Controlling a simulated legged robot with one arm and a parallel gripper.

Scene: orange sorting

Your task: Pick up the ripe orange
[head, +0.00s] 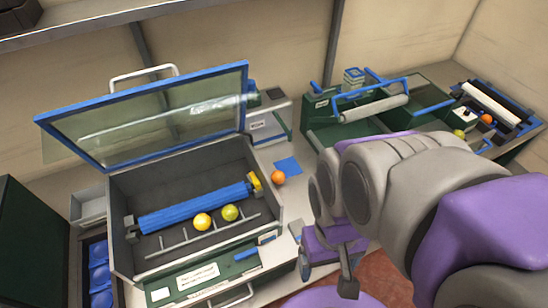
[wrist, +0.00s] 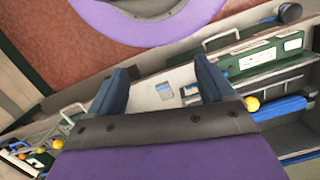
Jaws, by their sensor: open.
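An orange fruit (head: 278,177) sits on the worktop beside a blue square, just right of the open-lidded machine. Another orange fruit (head: 486,118) lies at the far right station, near a yellow-green fruit (head: 459,133). A yellow fruit (wrist: 252,104) shows right of the fingers, and a small orange one (wrist: 21,156) at lower left.
The open machine (head: 118,205) has a raised glass lid (head: 150,115) with a blue frame. A green station with a roller (head: 374,108) stands at the back right. Blue items lie in a tray (head: 86,268) at left. Some worktop around the blue square (head: 288,166) is clear.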

